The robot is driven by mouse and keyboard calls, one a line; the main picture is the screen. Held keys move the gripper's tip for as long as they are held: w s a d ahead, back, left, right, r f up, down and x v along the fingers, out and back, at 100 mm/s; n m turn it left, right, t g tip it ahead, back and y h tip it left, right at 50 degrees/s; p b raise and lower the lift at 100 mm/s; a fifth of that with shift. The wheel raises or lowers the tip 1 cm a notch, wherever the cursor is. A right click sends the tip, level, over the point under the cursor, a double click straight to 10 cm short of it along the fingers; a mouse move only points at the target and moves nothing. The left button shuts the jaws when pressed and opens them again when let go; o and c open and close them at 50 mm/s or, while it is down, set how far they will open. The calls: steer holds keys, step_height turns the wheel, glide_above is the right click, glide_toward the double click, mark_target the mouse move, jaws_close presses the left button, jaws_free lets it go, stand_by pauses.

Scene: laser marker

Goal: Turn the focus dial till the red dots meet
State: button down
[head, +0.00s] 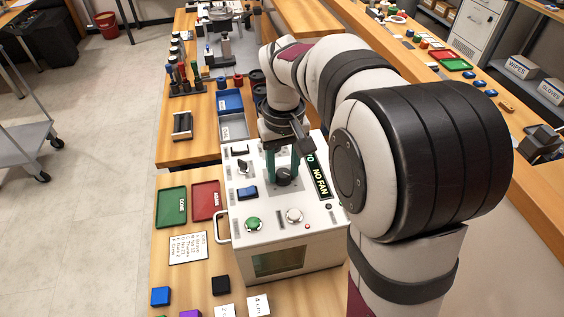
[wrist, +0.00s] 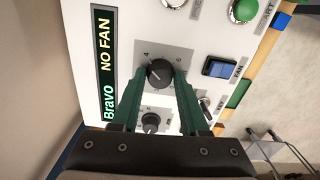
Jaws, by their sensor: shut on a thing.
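The white marker machine (head: 270,215) stands on the bench below my arm. My gripper (head: 284,172) reaches down to its top panel, green fingers pointing at a dark dial (head: 285,180). In the wrist view the fingertips (wrist: 161,75) are shut on opposite sides of this dial (wrist: 159,73), which has a numbered scale around it. Its name label cannot be read. A smaller dark dial (wrist: 151,122) sits between the fingers, nearer the wrist. The display (wrist: 103,65) reads "NO FAN" and "Bravo". I cannot make out a pair of red dots in either view.
On the panel are a blue rocker switch (wrist: 221,68) labelled FAN, a green button (wrist: 243,10) and a silver knob (head: 294,215). Left of the machine lie a green tray (head: 171,208), a red tray (head: 206,200) and a printed card (head: 188,247). Small blocks lie in front.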

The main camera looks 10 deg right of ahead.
mark_target(283, 173)
steer(key=shift+m, duration=0.4)
steer(key=shift+c, duration=2.1)
jaws_free()
step_height(283, 173, up, 16)
steer(key=shift+f, duration=0.1)
